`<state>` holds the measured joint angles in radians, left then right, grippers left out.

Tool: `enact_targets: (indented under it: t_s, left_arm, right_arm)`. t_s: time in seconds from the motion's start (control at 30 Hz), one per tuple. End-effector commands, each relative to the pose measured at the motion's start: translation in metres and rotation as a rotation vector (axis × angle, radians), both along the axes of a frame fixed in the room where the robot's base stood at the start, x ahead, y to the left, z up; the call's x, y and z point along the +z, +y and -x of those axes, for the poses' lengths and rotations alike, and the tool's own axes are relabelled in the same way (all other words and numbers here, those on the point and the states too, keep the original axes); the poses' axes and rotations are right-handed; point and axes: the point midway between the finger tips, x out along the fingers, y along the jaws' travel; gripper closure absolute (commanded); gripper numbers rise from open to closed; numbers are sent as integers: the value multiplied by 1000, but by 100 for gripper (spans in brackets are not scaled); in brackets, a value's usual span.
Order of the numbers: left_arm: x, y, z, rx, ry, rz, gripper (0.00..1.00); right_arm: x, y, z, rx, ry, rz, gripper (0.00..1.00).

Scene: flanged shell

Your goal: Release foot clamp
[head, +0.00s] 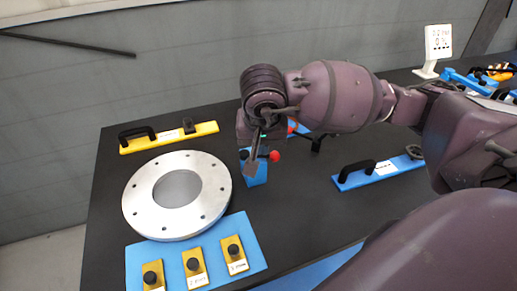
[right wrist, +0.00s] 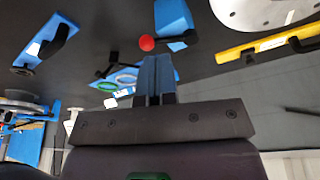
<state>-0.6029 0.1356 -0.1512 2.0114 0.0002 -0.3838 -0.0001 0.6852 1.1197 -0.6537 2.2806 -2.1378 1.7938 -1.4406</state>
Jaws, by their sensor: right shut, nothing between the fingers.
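A clamp with a blue base (head: 257,176) stands right of the flanged shell (head: 137,208), a silver ring with bolt holes. Its red ball (head: 275,156) shows beside my right gripper (head: 253,167), which points down over the clamp. My right gripper is shut and empty. In the right wrist view its fingers (right wrist: 156,72) are together, with the red ball (right wrist: 147,43) just beyond their tips and a blue block (right wrist: 174,18) past it. I cannot tell whether they touch the ball. My arm hides part of the clamp. My left gripper is not in view.
A yellow bar with a black handle (head: 170,137) lies behind the shell. A blue bar with a handle (head: 380,173) lies to the right. Yellow blocks with black knobs (head: 195,268) sit on a blue plate (head: 250,247) in front. A white sign (head: 438,42) stands at the back right.

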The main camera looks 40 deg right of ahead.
Motion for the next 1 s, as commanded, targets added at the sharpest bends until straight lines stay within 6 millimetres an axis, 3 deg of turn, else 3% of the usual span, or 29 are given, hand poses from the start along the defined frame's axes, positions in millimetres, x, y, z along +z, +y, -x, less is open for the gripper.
enact_targets:
  t_s: [0.27,0.8,1.0]
  left_arm:
    - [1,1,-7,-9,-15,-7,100]
    - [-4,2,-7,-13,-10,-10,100]
    - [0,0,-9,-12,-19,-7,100]
  right_arm:
    - [-13,-6,-3,-60,-7,9,100]
    - [-101,-23,-23,-58,-6,9,100]
    - [-101,-40,-45,-59,-10,9,100]
